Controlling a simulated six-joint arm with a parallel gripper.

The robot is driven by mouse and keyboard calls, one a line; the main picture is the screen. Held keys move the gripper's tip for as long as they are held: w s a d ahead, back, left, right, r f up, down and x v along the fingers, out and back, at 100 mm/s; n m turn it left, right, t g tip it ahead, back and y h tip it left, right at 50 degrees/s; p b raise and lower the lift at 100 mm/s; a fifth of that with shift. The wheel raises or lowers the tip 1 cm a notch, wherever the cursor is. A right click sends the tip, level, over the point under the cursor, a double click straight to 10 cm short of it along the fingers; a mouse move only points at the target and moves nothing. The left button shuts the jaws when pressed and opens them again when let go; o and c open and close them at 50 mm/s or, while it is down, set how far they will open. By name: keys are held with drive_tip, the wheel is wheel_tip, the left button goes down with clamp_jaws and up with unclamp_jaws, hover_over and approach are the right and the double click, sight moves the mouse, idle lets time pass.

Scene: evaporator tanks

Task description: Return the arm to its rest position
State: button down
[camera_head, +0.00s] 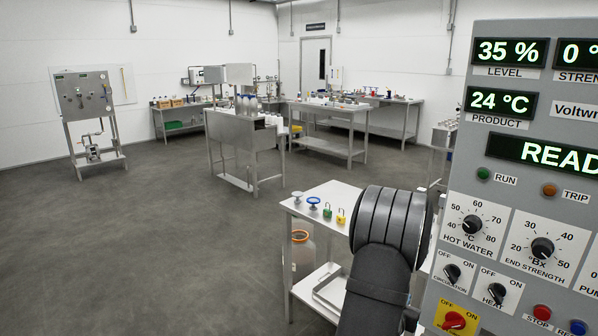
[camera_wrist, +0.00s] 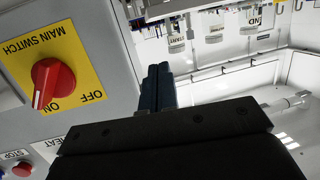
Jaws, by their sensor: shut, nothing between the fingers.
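My gripper (camera_wrist: 158,72) is shut and empty in the wrist view, its dark fingers pressed together. It is beside the control panel, apart from the red main switch knob (camera_wrist: 55,82) on its yellow plate (camera_wrist: 75,50). The knob's white mark lies toward the ON side. In the head view my dark arm (camera_head: 385,250) rises in front of the small table, and the gripper itself cannot be made out. The same main switch (camera_head: 453,320) shows at the lower right there.
The grey control panel (camera_head: 535,120) fills the right, its display lit. A white table (camera_head: 325,192) with small valves and padlocks (camera_head: 340,216) stands close to my arm. An orange-rimmed container (camera_head: 301,255) is below.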

drive_tip(key=shift+w+a+r, duration=0.15)
drive_tip(key=shift+a+r, duration=0.15)
drive_tip(key=shift+r, duration=0.3)
drive_tip(key=c, duration=0.6)
unclamp_jaws()
drive_tip(key=shift+n, duration=0.3)
drive_tip(key=o, duration=0.4)
drive_tip(key=shift+s+d+r+t, duration=0.15)
drive_tip(key=shift+s+d+t, duration=0.1)
drive_tip(key=shift+t, duration=0.05)
drive_tip(key=shift+o, duration=1)
drive_tip(key=s+d+r+n, duration=0.5)
drive_tip(key=s+d+n, duration=0.2)
drive_tip(key=n, duration=0.3)
drive_tip(key=shift+s+d+r, duration=0.2)
drive_tip(key=shift+s+r, duration=0.1)
drive_tip(key=shift+s, duration=0.6)
drive_tip(key=s+d+r+n+h, duration=0.1)
drive_tip(key=s+d+r+n, duration=0.2)
drive_tip(key=s+r+n, duration=0.65)
drive_tip(key=s+d+r+n+h, duration=0.2)
drive_tip(key=s+d+r+n, duration=0.3)
drive_tip(key=s, duration=0.7)
drive_tip(key=s+d+r+n+h, duration=0.1)
drive_tip(key=s+r+n, duration=0.5)
drive_tip(key=s+n, duration=0.4)
drive_tip(key=w+d+m, duration=0.1)
drive_tip(key=w+d, duration=0.5)
drive_tip(key=d, duration=0.1)
